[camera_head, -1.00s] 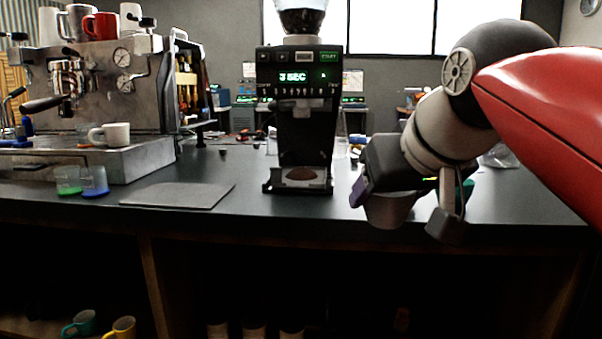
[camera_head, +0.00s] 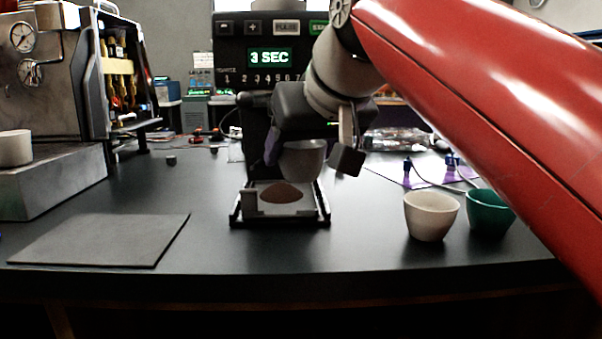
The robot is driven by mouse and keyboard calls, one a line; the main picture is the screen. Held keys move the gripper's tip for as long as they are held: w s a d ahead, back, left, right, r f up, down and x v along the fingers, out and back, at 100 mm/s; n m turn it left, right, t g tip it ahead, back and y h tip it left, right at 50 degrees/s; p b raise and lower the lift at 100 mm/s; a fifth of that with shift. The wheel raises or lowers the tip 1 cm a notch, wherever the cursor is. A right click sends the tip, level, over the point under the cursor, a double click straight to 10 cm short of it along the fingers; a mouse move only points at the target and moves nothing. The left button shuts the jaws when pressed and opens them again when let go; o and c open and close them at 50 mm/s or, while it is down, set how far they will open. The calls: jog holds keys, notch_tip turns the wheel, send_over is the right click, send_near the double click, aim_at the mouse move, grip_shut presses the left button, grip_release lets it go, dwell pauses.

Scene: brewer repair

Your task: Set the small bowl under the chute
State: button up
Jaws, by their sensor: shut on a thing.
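A small light-grey bowl (camera_head: 304,160) is held by my gripper (camera_head: 312,158), which is shut on it. The bowl is in the air above the grinder's base tray (camera_head: 322,212), in front of the grinder's lower body. A mound of brown grounds (camera_head: 284,192) lies on the tray below the bowl. The black grinder (camera_head: 262,65) shows "3 SEC" on its display. Its chute is hidden behind my gripper and arm.
A white cup (camera_head: 431,215) and a green cup (camera_head: 487,212) stand on the counter to the right. A flat grey mat (camera_head: 105,240) lies at the left, near the espresso machine (camera_head: 60,90). The counter between mat and grinder is clear.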

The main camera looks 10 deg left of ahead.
jog(key=w+a+f, duration=0.1)
jog(key=w+a, duration=0.1)
jog(key=w+a+f, duration=0.1)
jog(key=w, duration=0.1)
jog(key=shift+f, duration=0.35)
jog(key=x, duration=0.4)
jog(key=shift+w+a+r, duration=0.1)
jog(key=shift+w+a, duration=0.05)
jog(key=shift+w, duration=0.2)
jog(key=o, duration=0.8)
jog(key=shift+o, duration=0.2)
